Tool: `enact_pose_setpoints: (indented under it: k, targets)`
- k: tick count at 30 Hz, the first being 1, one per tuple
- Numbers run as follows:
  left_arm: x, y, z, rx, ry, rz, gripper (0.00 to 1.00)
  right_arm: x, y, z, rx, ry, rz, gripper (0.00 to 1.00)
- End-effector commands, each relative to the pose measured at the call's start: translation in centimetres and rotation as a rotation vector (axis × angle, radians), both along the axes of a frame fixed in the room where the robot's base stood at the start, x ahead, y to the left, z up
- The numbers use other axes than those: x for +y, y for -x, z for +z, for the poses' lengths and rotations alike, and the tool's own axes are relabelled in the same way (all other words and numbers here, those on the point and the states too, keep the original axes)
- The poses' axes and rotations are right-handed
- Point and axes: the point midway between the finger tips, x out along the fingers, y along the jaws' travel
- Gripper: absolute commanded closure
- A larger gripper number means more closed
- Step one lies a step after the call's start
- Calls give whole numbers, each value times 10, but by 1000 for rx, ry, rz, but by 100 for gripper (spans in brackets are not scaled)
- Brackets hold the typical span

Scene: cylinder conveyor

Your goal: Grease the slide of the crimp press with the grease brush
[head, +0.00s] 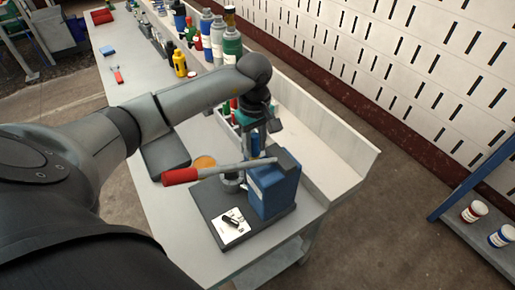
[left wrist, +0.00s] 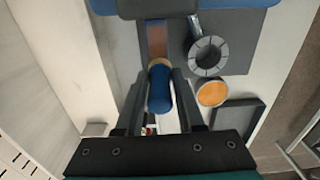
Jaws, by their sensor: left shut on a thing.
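My left gripper (head: 263,128) is above and behind the crimp press, pointing down. In the left wrist view, the left gripper (left wrist: 162,78) is shut on the blue-handled grease brush (left wrist: 159,92), which has a tan collar. A brown strip (left wrist: 157,40) lies beyond the brush; I cannot tell whether it is the brush head or the press slide. The crimp press (head: 273,191) has a blue body on a dark base and a lever with a red grip (head: 180,177). The slide is not clearly seen in the head view. My right gripper is out of view.
An open tin with orange contents (head: 205,162) stands beside the press and also shows in the left wrist view (left wrist: 212,93). A dark flat block (head: 166,156) is left of it. Several bottles and cans line the bench's back. The bench's front edge is near the press.

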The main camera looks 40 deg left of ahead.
Motion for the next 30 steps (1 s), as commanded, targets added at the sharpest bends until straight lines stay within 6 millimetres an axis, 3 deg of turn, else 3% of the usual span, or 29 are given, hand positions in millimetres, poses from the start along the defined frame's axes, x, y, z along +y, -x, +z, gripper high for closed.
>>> enact_pose_setpoints:
  k: [21, 30]
  targets:
    - [22, -10, -1, -2, 2, -1, 100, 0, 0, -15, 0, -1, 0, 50]
    - [20, -8, -2, -1, 1, -1, 100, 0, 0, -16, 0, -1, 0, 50]
